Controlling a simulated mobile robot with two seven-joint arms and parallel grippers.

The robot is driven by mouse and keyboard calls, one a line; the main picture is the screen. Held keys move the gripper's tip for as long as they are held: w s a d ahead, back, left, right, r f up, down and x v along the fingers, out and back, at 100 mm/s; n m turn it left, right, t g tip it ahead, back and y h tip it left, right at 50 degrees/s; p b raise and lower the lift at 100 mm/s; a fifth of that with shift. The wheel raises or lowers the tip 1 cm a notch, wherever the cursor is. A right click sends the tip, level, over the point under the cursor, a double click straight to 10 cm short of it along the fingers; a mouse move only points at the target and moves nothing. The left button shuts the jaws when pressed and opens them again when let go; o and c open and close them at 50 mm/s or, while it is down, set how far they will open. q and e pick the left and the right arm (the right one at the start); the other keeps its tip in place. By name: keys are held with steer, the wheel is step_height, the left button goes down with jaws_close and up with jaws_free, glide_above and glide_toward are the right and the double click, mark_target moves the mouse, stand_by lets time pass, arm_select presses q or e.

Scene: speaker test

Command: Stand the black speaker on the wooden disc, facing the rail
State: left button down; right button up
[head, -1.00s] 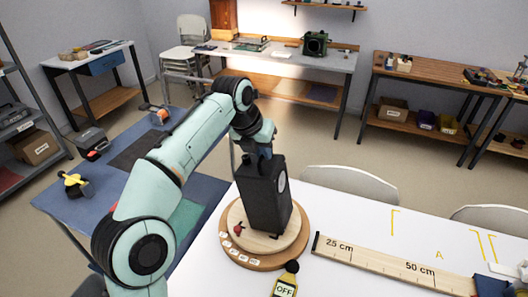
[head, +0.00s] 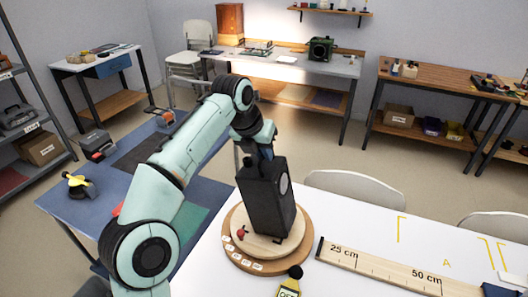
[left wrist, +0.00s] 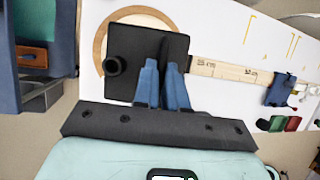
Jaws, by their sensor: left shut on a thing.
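The black speaker (head: 264,198) is upright over the pale top of the round wooden disc (head: 254,246). Its base looks to be on the disc, though a small gap cannot be ruled out. A round grey patch shows on its right side, towards the wooden rail (head: 380,270). My left gripper (head: 261,154) is at the speaker's top. In the left wrist view its blue fingers (left wrist: 163,80) are shut on a thin upright part of the speaker (left wrist: 125,50). The disc's edge (left wrist: 100,42) and the rail (left wrist: 228,70) also show there. My right gripper is not seen.
A yellow-and-black meter (head: 290,284) lies close in front of the disc. A small red knob (head: 240,233) and white labels are on the disc. The white table (head: 350,220) is clear behind the rail, with yellow marks. A chair (head: 350,187) stands beyond the table.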

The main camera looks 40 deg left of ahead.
arm_select(q)
steer(key=shift+a+f, duration=0.1)
steer(key=shift+f, duration=0.25)
steer(key=c, duration=1.1)
jaws_free()
steer(key=shift+w, duration=0.15)
steer(key=shift+f, duration=0.1)
steer(key=p+v, duration=0.4)
steer(key=v, duration=0.9)
steer(key=shift+r, duration=0.3)
